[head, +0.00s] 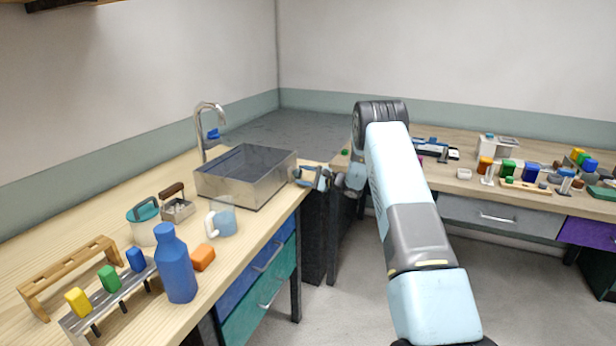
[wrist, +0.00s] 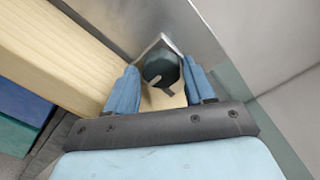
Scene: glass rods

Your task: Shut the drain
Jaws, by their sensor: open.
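The metal sink (head: 230,188) is a square steel basin set on the left wooden counter, with a curved tap (head: 203,125) behind it. The sink's floor and drain are hidden in the head view. My gripper (head: 312,178) is at the sink's right end, low beside its outer wall near the counter edge. In the wrist view my gripper (wrist: 160,90) is open, with two blue fingers apart. Between and just beyond them is a dark, rounded teal-grey part (wrist: 160,66) with a pale metal edge, close to the steel wall. I cannot tell if the fingers touch it.
A clear mug (head: 222,222), a blue bottle (head: 174,262), an orange block (head: 203,257) and a rack with coloured stoppers (head: 105,292) stand on the left counter. A second bench (head: 455,190) at the right carries several small items. Floor between the benches is clear.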

